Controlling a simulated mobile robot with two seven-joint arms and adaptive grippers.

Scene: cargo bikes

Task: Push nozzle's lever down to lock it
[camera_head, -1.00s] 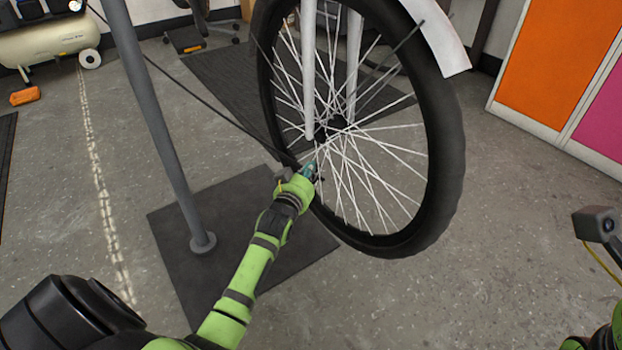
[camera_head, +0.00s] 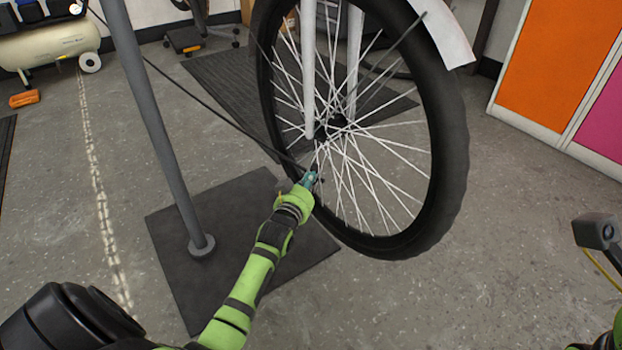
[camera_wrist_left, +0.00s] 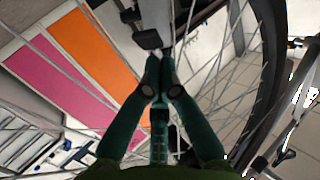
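My left gripper (camera_head: 312,176) is at the lower left of the bike wheel (camera_head: 452,150), by the rim and spokes. In the left wrist view its two green fingers (camera_wrist_left: 160,66) converge, with their tips together and nothing clearly held between them. A black hose (camera_head: 215,112) runs down to the rim just above the gripper. Small dark parts (camera_wrist_left: 147,39) just beyond the fingertips look like the nozzle and its lever, but the lever's position cannot be made out. In the head view the nozzle is too small to tell from the gripper.
A grey stand post (camera_head: 160,130) rises from a dark base plate (camera_head: 180,265) left of my arm. A compressor (camera_head: 45,45) stands at the back left. Orange and pink cabinets (camera_head: 550,60) are at the right. The floor right of the wheel is clear.

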